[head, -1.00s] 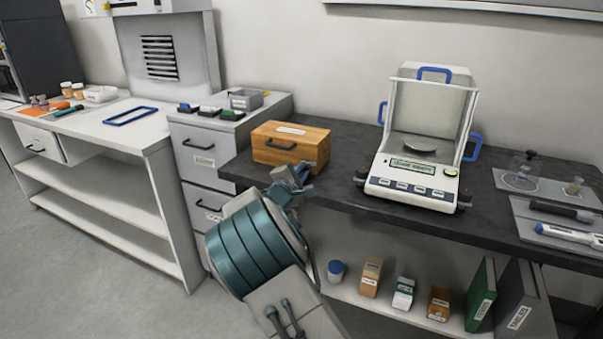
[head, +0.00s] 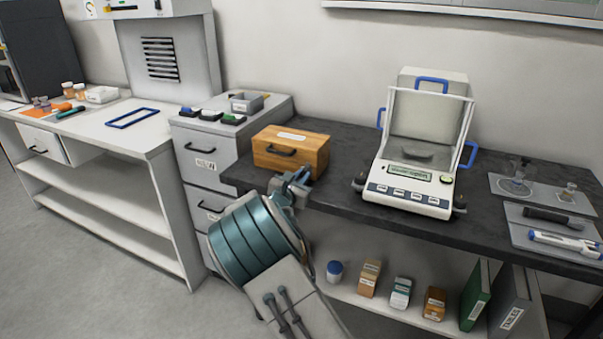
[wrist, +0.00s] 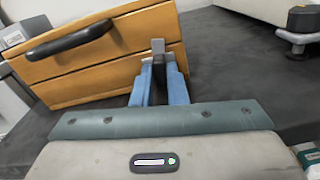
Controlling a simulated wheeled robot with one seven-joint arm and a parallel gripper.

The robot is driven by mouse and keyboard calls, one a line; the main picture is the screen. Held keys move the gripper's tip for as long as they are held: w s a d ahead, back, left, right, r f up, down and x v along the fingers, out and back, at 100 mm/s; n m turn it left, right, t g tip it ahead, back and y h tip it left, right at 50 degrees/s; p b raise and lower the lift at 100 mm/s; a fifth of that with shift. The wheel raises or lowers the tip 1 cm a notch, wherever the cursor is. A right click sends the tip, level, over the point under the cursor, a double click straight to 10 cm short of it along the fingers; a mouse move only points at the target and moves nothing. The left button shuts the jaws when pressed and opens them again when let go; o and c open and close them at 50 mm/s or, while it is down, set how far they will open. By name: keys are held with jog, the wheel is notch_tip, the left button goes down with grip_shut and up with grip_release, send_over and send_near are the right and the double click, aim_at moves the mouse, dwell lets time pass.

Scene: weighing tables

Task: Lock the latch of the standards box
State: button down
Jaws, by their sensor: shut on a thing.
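The standards box is a wooden box (head: 312,157) with a black handle and a pale label on its lid, closed on the dark table. It fills the upper left of the wrist view (wrist: 105,75). Its latch shows at the right part of the front face, as a small grey plate (wrist: 158,46) with a dark lever (wrist: 159,70) below it. My gripper (wrist: 160,88) has its blue fingers at either side of the dark lever and is shut on it. In the head view my gripper (head: 297,178) is at the box's front right corner. The fingers partly hide the lever.
The dark table (head: 345,198) is clear between the box and the white balance (head: 415,165). A grey drawer cabinet (head: 205,145) with small trays stands left of the box. Bottles and binders stand on the shelf below.

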jog(key=shift+n+p, duration=0.6)
jog(key=shift+n, duration=0.4)
jog(key=c, duration=1.7)
grip_release()
jog(key=shift+s, duration=0.15)
jog(key=v, duration=1.3)
jog(key=shift+s+a, duration=0.15)
jog(key=shift+s, duration=0.15)
